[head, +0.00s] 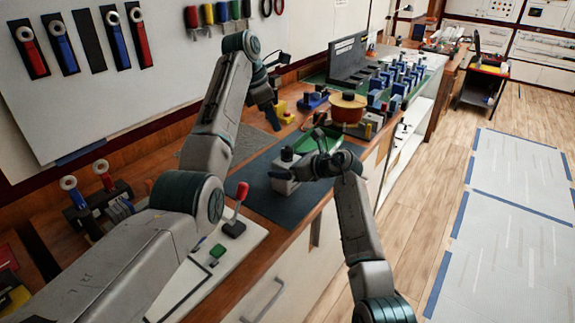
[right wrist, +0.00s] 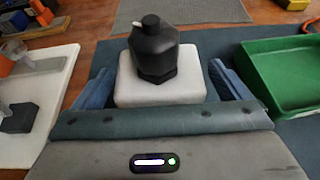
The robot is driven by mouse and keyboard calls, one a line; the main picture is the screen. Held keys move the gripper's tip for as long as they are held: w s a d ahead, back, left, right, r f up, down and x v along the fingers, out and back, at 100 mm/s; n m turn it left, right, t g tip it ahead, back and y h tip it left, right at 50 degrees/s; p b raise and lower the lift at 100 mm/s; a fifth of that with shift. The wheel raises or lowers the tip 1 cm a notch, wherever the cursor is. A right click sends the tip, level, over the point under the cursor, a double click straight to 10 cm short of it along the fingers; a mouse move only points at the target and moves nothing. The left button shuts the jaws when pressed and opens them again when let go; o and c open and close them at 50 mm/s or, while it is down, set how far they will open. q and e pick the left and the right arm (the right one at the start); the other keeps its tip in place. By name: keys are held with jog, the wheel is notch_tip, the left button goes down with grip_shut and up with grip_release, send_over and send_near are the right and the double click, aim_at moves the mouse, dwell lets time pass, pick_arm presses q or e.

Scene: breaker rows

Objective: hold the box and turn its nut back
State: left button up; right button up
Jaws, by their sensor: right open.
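The box is a pale white block (right wrist: 160,92) with a black nut (right wrist: 155,55) standing upright on top, seen in the right wrist view. In the head view the box (head: 283,184) lies on the dark mat, partly hidden by my right gripper, with the dark nut (head: 287,154) above it. My right gripper (right wrist: 162,82) is open, its blue fingers on either side of the box with small gaps. My left gripper (head: 270,112) is raised above the bench, behind the box and apart from it. Whether its fingers are open is unclear.
A green tray (right wrist: 285,75) stands just right of the box. A white panel (head: 215,262) with a red lever (head: 241,194) and a green button is nearer and left. An orange spool (head: 347,107) and several blue parts stand farther back. Bare dark mat (head: 262,203) lies in front.

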jog(key=shift+w+a+f, duration=0.15)
jog(key=shift+w+a, duration=0.05)
jog(key=shift+a, duration=0.1)
